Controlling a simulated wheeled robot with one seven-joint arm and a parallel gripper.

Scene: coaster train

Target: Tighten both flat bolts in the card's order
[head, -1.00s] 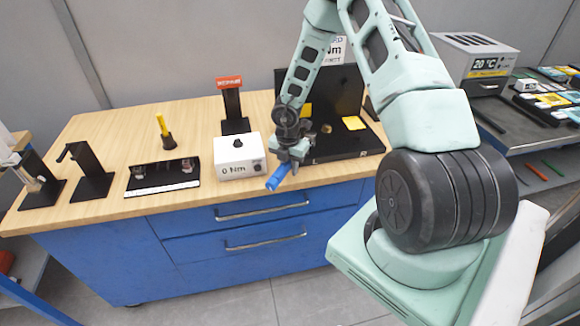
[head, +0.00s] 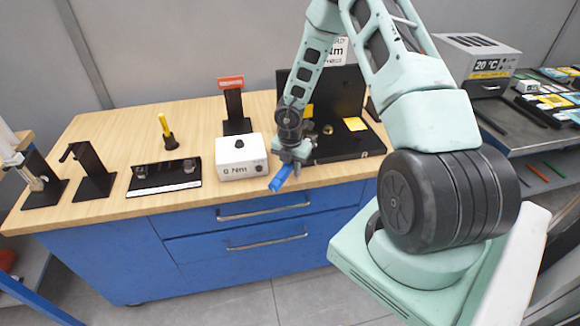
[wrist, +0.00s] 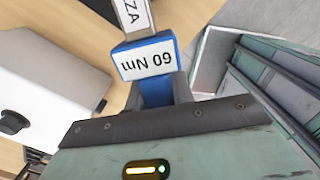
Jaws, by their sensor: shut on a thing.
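My gripper (head: 289,160) is shut on a blue tool (head: 281,178), held in front of the bench's front edge. In the wrist view the blue tool (wrist: 155,88) sits between the jaws and carries a white "60 Nm" label, with a second white label beyond it. A black holder with a white front strip (head: 164,187) stands on the bench with small metal parts on it. I cannot tell whether these are the flat bolts. A white sign (head: 338,50) behind my arm is partly hidden, with "Nm" legible.
A white box reading 0 Nm (head: 241,158) stands left of my gripper. A black open case (head: 345,145) with yellow pieces lies behind it. Black stands (head: 92,175), a yellow-handled tool (head: 164,126) and a red-topped post (head: 233,100) stand on the bench.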

